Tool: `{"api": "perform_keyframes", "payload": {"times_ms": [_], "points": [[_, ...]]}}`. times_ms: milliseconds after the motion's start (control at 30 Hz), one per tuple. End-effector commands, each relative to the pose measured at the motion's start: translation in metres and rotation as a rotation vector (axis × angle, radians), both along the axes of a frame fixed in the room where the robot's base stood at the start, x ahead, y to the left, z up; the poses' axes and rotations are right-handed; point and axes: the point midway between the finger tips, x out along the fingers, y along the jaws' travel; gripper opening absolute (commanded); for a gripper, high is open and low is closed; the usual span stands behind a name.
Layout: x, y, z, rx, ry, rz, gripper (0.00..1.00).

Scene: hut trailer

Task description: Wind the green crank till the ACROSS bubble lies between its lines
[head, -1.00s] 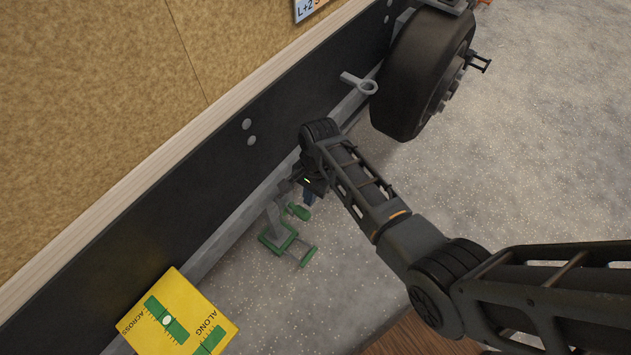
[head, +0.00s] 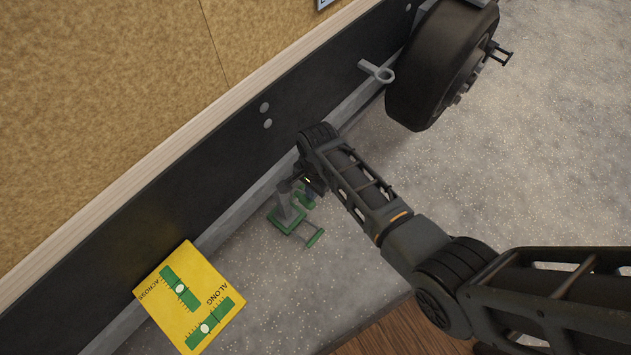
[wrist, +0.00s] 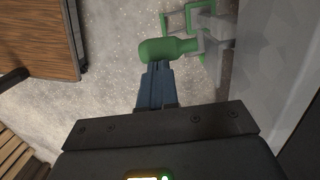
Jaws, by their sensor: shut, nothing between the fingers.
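The crank's green knob (wrist: 170,48) is in the upper middle of the wrist view, on a grey arm. It also shows small in the head view (head: 307,203), beside a grey jack leg (head: 285,203). My gripper (wrist: 157,66) is shut and empty, its blue fingertips at the knob's near side; I cannot tell whether they touch. The yellow level plate (head: 158,309) is at the lower left of the head view. The ACROSS vial (head: 172,280) has its pale bubble (head: 180,288) near mid-length; its lines are too small to judge the bubble against.
The ALONG vial (head: 220,311) has its bubble (head: 204,328) towards its lower-left end. The jack's green foot (head: 284,222) is on the gravel by the dark trailer rail (head: 190,210). A wheel (head: 440,65) stands upper right. Open gravel (head: 540,160) lies right.

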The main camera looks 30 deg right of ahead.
Motion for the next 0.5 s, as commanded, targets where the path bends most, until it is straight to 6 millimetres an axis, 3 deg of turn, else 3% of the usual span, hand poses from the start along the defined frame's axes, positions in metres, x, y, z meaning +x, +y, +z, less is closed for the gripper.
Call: {"api": "perform_keyframes", "payload": {"times_ms": [300,500], "points": [[0.000,0.000,-0.001,0.001,0.001,0.000,0.00],[0.002,-0.011,0.014,0.001,0.001,0.000,0.00]]}}
